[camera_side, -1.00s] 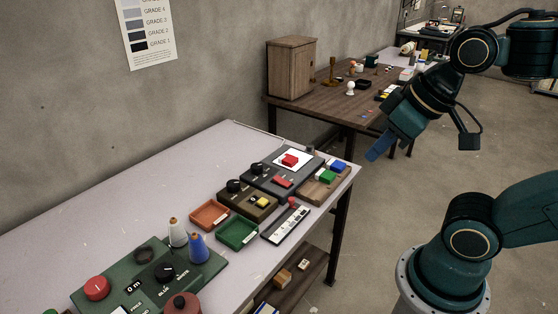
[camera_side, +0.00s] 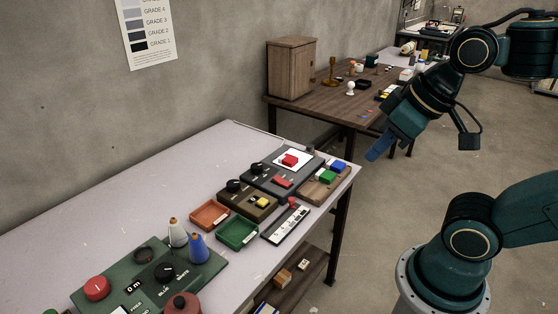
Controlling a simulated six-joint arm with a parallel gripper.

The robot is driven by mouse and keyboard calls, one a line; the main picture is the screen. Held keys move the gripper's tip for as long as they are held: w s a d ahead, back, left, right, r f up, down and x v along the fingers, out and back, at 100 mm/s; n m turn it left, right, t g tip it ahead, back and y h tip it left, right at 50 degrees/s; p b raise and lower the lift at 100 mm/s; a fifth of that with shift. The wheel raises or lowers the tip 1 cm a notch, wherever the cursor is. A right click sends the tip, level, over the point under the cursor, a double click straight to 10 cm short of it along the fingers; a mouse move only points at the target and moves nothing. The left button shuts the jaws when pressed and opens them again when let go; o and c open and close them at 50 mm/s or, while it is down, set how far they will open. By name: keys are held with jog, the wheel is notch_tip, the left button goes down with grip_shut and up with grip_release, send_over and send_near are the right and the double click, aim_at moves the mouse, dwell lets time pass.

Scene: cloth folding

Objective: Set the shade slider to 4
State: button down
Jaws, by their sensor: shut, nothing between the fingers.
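A slim slider panel (camera_side: 286,224) with a pale face and dark marks lies near the table's front right edge. A small red knob (camera_side: 292,201) stands at its far end; the marks are too small to read. My gripper (camera_side: 375,153) is shut and empty. It hangs in the air to the upper right of the panel, past the table edge in the picture, touching nothing.
The table (camera_side: 130,190) also holds an orange tray (camera_side: 209,214), a green tray (camera_side: 237,233), a box with a red block (camera_side: 290,160), colored blocks (camera_side: 328,176) and a green control panel (camera_side: 125,270). A grade chart (camera_side: 148,35) hangs on the wall.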

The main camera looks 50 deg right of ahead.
jog(key=c, duration=2.2)
grip_release()
jog(key=c, duration=1.5)
grip_release()
jog(key=shift+w, duration=0.1)
jog(key=shift+o, duration=0.9)
jog(key=shift+w+d+r, duration=0.1)
jog(key=shift+w, duration=0.4)
jog(key=n+g, duration=0.3)
jog(key=g, duration=0.3)
send_over(292, 198)
notch_tip(292, 198, down, 19)
jog(key=shift+r, duration=0.1)
jog(key=shift+f, duration=6.85)
